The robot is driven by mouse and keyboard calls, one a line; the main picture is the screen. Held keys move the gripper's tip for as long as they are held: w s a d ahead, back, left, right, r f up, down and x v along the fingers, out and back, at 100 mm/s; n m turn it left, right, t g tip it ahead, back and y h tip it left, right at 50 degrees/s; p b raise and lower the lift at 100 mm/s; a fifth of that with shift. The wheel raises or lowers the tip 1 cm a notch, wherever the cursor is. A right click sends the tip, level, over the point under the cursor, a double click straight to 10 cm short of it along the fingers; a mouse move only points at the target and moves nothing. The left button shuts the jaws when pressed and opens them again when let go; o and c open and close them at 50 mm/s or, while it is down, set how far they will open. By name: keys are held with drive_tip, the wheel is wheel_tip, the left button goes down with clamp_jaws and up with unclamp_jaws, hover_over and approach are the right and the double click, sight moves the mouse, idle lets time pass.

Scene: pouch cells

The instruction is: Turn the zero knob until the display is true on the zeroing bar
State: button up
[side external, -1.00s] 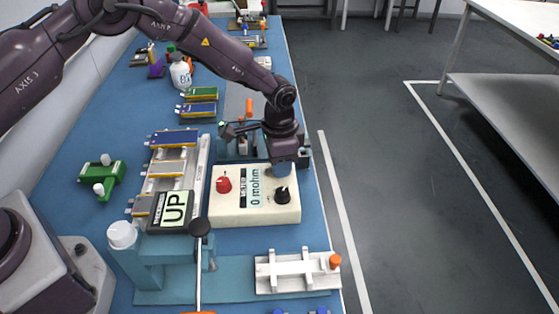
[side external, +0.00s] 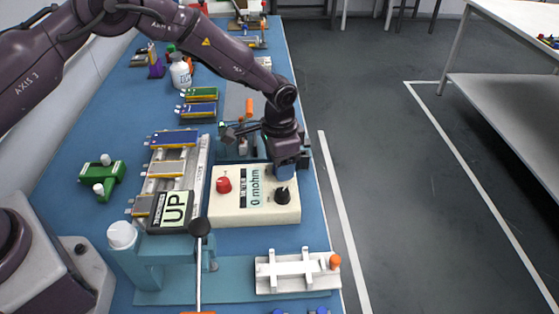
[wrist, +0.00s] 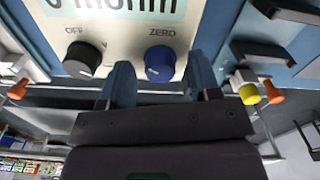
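The cream meter box (side external: 235,213) lies on the blue bench, with a display (side external: 254,188) reading 0 mohm. Part of that display shows at the top of the wrist view (wrist: 125,8). The blue zero knob (wrist: 160,63) sits below the word ZERO. My gripper (wrist: 162,72) is at the knob, with one finger on each side and a visible gap between each finger and the knob. In the side view my gripper (side external: 285,170) covers the knob's place. I cannot pick out the zeroing bar for certain.
A black knob marked OFF (wrist: 82,60) is left of the zero knob in the wrist view. A red knob (side external: 223,185) is on the meter's far left. A white fixture with an orange knob (side external: 300,275) stands in front.

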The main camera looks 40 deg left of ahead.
wheel_tip(320, 180, up, 13)
idle(0.6)
drive_tip(key=s+a+r+n+t, duration=0.2)
drive_tip(key=s+a+r, duration=0.2)
drive_tip(key=s, duration=0.5)
drive_tip(key=s+a+r+n+t, duration=0.1)
drive_tip(key=s+a+r+n, duration=0.1)
drive_tip(key=s+a+r, duration=0.2)
drive_tip(key=s+a+r+n+t, duration=0.2)
drive_tip(key=s+a+r, duration=0.2)
drive_tip(key=s+r, duration=0.5)
drive_tip(key=s, duration=0.7)
drive_tip(key=shift+t, duration=0.3)
